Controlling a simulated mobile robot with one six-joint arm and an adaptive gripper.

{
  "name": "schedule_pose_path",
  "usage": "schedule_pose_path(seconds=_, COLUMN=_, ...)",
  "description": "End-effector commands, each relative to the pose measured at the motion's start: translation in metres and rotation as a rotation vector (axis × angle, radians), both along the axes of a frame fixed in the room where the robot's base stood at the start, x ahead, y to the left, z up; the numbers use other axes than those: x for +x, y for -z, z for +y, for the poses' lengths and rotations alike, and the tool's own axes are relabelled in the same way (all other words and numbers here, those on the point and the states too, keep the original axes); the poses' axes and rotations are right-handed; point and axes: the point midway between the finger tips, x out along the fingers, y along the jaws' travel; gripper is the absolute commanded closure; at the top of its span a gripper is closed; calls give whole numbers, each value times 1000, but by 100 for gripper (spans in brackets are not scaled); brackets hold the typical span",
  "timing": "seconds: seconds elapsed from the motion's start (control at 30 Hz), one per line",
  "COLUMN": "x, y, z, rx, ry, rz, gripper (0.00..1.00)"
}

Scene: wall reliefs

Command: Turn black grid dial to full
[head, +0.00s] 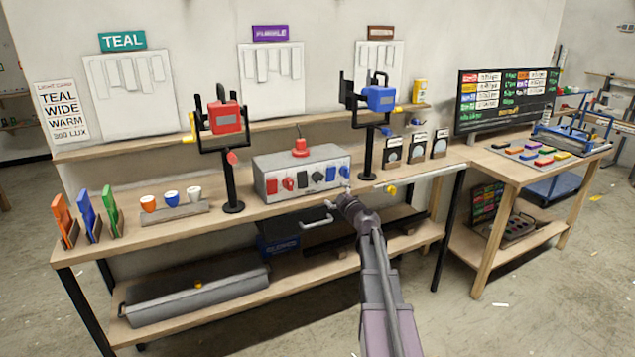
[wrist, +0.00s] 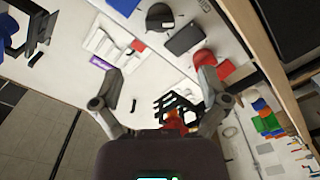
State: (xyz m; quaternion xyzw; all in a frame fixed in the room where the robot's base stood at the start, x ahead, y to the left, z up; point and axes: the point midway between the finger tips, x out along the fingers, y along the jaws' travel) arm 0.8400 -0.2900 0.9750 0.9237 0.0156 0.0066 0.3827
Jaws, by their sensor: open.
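The grey box (head: 318,172) with a red mushroom button on top stands on the bench, with a row of red, black and blue controls on its front. A black control (head: 317,176) sits near the middle of that row; its markings are too small to read. I cannot tell for sure that it is the grid dial. My gripper (head: 340,197) is just in front of the box's right part, apart from that black control. In the wrist view my gripper (wrist: 160,88) has its fingers spread, with nothing held between them. Dark and red shapes show beyond the fingers.
The red lamp (head: 224,118) and the blue lamp (head: 379,98) stand on black posts either side of the box. Three cards with dark dials (head: 417,147) stand to the right. Cups (head: 171,198) and coloured upright boards (head: 87,217) are at left. Floor in front is mostly clear.

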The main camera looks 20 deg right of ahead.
Motion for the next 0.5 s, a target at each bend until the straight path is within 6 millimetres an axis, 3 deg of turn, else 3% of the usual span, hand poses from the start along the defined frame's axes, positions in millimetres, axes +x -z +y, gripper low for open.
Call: schedule_pose_path(seconds=0.5, x=81, y=0, z=1, rx=0, ry=0, rz=0, gripper=6)
